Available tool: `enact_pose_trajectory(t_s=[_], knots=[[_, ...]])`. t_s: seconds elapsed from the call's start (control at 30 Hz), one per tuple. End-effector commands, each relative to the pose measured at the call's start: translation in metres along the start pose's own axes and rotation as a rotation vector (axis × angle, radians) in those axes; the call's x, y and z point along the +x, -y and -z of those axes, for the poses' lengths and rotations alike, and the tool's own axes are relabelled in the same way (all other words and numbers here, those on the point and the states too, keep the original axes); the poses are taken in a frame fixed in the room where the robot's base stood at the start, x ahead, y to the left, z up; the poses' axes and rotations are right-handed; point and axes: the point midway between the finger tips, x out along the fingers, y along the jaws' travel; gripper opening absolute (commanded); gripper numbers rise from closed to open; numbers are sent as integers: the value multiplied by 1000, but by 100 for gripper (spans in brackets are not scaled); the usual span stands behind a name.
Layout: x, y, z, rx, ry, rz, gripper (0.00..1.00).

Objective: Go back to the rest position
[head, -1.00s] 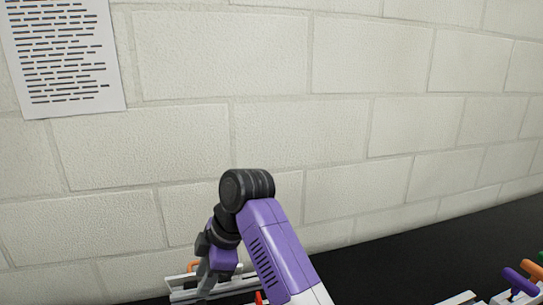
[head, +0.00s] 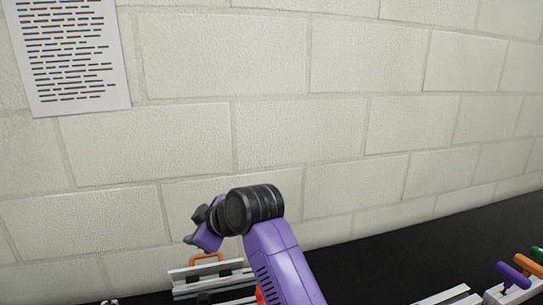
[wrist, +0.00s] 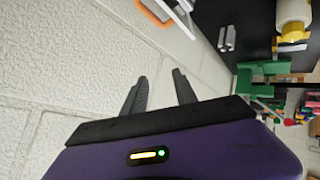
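My gripper (head: 193,238) is raised in front of the wall in the head view, folded to the left of the arm's black wrist joint. In the wrist view its two dark fingers (wrist: 159,74) stand apart with nothing between them, so it is open and empty. A silver extrusion piece (head: 183,276) with an orange handle (head: 206,257) lies on the black table below the gripper and apart from it. The orange handle also shows at the top of the wrist view (wrist: 154,10).
A pale block wall (head: 270,140) with a printed sheet (head: 70,55) stands behind the black table (head: 400,262). Purple (head: 512,276) and orange (head: 527,264) handles sit at the right. The wrist view shows a green bracket (wrist: 255,76) and two small grey pieces (wrist: 227,38).

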Motion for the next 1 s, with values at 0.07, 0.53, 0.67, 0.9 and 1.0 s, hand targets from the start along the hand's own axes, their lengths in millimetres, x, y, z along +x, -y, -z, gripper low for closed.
enact_pose_trajectory(t_s=[0.07, 0.53, 0.67, 0.9, 1.0], knots=[[2, 0, -11, 67, -45, -66, 34], [-46, 40, -131, 479, -325, -455, 34], [-75, 63, -168, 562, -381, -541, 34], [-143, 114, -227, 675, -458, -678, 34], [-174, 138, -247, 708, -478, -728, 34]])
